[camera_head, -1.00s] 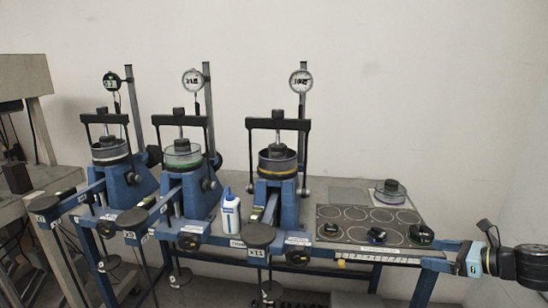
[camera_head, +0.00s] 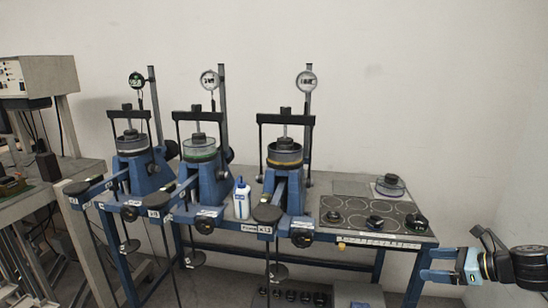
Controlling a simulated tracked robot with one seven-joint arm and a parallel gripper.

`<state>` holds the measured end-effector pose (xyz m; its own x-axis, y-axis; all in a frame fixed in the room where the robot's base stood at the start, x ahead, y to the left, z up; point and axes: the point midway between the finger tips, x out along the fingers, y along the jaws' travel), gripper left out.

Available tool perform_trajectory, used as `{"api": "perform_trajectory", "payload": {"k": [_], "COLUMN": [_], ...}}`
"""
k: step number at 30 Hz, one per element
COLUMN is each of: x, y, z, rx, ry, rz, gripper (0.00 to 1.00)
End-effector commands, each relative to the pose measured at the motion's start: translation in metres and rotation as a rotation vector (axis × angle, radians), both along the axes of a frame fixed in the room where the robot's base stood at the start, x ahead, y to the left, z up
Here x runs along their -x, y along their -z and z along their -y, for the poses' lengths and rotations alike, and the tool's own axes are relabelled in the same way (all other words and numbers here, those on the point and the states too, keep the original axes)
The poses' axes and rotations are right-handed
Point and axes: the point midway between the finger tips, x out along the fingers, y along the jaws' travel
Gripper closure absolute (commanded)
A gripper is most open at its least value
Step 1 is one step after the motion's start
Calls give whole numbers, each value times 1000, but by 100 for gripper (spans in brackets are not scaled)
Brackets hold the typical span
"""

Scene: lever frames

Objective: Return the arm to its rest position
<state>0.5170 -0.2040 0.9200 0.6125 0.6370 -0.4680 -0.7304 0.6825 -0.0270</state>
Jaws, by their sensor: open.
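My gripper (camera_head: 432,265) is at the lower right, in front of the bench's right front corner. Its two blue fingers point left, apart, with nothing between them. Part of my arm (camera_head: 525,266) runs from it to the right edge of the picture. Three blue lever frames stand in a row on the bench: a left one (camera_head: 143,172), a middle one (camera_head: 209,182) and a right one (camera_head: 290,190). Each has a dial gauge above it and a lever arm reaching forward with a hanger below. Whether the fingers touch the bench corner I cannot tell.
A dark mat (camera_head: 365,216) with ring outlines and several black knobbed pieces lies on the bench's right. A white bottle (camera_head: 241,199) stands between the middle and right frames. A grey side table (camera_head: 50,200) with a boxed instrument (camera_head: 38,78) is at left. The right wall side looks clear.

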Motion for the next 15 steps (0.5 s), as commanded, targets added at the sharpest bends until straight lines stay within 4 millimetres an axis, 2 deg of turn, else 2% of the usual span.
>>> {"api": "perform_trajectory", "payload": {"k": [8, 15], "x": [-1, 5], "y": [21, 41], "z": [-27, -56], "rx": [115, 287], "ry": [-152, -375], "rz": [-56, -115], "gripper": [6, 6]}}
